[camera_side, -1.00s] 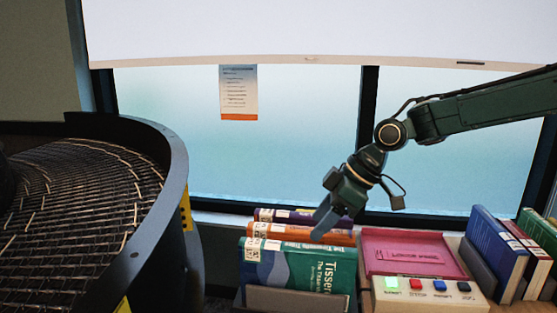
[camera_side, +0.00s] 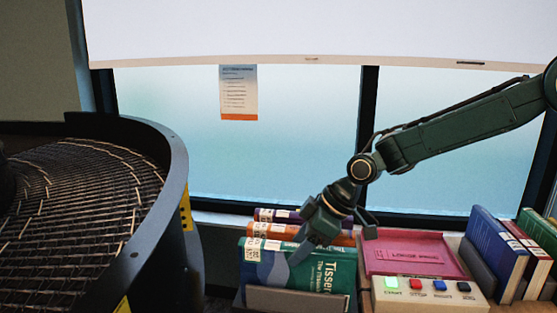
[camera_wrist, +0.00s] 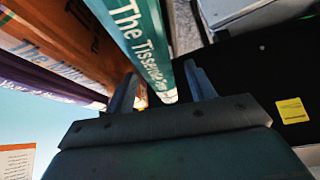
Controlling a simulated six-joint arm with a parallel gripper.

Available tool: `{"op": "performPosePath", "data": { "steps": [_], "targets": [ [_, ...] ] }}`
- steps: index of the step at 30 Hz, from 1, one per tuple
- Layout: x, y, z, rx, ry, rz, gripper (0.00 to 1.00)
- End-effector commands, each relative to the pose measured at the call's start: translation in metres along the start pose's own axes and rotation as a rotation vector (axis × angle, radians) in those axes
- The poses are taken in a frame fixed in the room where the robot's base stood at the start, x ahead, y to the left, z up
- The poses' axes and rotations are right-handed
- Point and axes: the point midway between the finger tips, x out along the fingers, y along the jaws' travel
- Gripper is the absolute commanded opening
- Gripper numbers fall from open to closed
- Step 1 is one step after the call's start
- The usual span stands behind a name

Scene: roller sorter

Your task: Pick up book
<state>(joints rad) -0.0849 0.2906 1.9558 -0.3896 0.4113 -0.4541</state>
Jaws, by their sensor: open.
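Books stand in a row at the bottom middle of the side view: a blue-and-teal one (camera_side: 328,270) in front, an orange one (camera_side: 270,230) behind it and a purple one (camera_side: 275,214) at the back. My gripper (camera_side: 298,255) is open, pointing down over the teal book and covering part of it. In the wrist view the gripper (camera_wrist: 160,88) has its fingers apart, with the end of the teal book's lettered spine (camera_wrist: 140,40) between them in the picture. The orange book (camera_wrist: 70,45) and purple book (camera_wrist: 40,82) are left of the fingers. I cannot tell whether a finger touches the teal book.
A pink tray (camera_side: 415,252) and a panel with coloured buttons (camera_side: 428,295) are right of the books. More books (camera_side: 497,250) stand at the far right. A curved roller conveyor (camera_side: 85,210) fills the left. A window is behind.

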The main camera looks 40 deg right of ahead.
Motion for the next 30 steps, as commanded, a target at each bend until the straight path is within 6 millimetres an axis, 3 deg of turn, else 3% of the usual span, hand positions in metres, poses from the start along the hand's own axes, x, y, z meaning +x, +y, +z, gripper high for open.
{"op": "performPosePath", "data": {
  "steps": [6, 20, 28, 30],
  "targets": [
    [0.0127, -0.0002, -0.0003, 0.0, 0.001, 0.0, 0.55],
    [0.0125, 0.0, -0.0004, 0.0, 0.002, 0.001, 0.55],
    [0.0124, 0.0, -0.0004, 0.0, 0.001, 0.001, 0.05],
    [0.0124, 0.0, -0.0004, 0.0, 0.001, 0.0, 0.0]
  ]
}}
